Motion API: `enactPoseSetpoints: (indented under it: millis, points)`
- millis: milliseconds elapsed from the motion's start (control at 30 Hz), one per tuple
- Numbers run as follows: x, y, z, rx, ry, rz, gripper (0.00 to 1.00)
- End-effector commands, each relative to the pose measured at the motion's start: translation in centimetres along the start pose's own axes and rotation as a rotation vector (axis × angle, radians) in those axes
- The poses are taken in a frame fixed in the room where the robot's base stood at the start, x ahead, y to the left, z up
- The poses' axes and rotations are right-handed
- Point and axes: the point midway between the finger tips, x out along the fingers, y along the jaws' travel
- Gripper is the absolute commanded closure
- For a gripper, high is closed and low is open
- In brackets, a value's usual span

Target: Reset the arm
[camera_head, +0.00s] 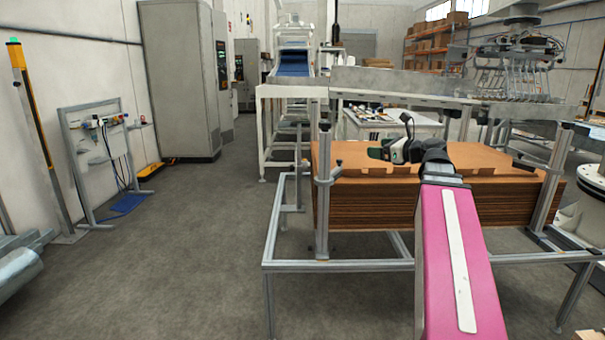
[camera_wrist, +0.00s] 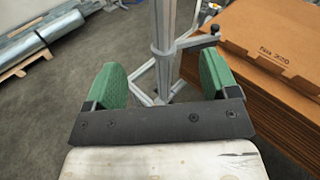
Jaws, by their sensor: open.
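My gripper (camera_head: 391,138) is at the end of my outstretched pink arm in the head view. It appears in front of the stack of flat brown cardboard (camera_head: 360,188) in the metal rack (camera_head: 340,264). In the wrist view my gripper (camera_wrist: 163,74) has its two green fingers wide apart with nothing between them. A metal post (camera_wrist: 163,40) of the rack shows behind the gap between the fingers. The cardboard stack (camera_wrist: 275,90), printed "No 220", lies to the right of the fingers. I cannot tell how far the fingers are from the post.
Open grey floor (camera_head: 190,250) lies left of the rack. A conveyor frame (camera_head: 263,130) stands behind it, and grey cabinets (camera_head: 180,80) stand at the back left. A panel stand (camera_head: 100,150) and a yellow-black post (camera_head: 35,120) are at the left.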

Motion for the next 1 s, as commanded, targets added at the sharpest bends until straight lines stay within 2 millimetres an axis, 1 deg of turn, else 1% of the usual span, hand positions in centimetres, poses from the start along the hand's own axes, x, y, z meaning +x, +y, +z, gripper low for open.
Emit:
enactPoseSetpoints:
  millis: [167, 267, 367, 467, 500, 567, 600, 667, 700, 767, 800, 867, 900, 967, 1000]
  points:
    - [1.4, 1.1, -3.6, -0.114, 0.088, 0.026, 0.2]
    - [2.2, 1.9, -6.2, -0.2, 0.149, 0.051, 0.2]
    - [3.2, 3.1, -9.5, -0.312, 0.227, 0.096, 0.2]
    - [4.2, 4.8, -13.8, -0.461, 0.324, 0.17, 0.2]
    - [4.6, 5.5, -15.7, -0.525, 0.364, 0.207, 0.2]
    - [5.0, 6.7, -18.4, -0.623, 0.418, 0.268, 0.2]
    - [5.1, 7.5, -20.1, -0.689, 0.452, 0.313, 0.2]
    - [5.3, 8.6, -22.7, -0.786, 0.499, 0.386, 0.2]
    - [5.3, 9.5, -24.4, -0.85, 0.526, 0.439, 0.2]
    - [5.3, 10.7, -26.9, -0.945, 0.564, 0.523, 0.2]
    - [5.2, 11.6, -28.4, -1.009, 0.586, 0.584, 0.2]
    - [4.9, 12.8, -30.8, -1.102, 0.614, 0.678, 0.2]
    - [4.7, 13.6, -32.3, -1.163, 0.627, 0.745, 0.2]
    - [4.3, 14.8, -34.5, -1.253, 0.643, 0.85, 0.2]
    - [4.0, 15.6, -35.9, -1.312, 0.649, 0.924, 0.2]
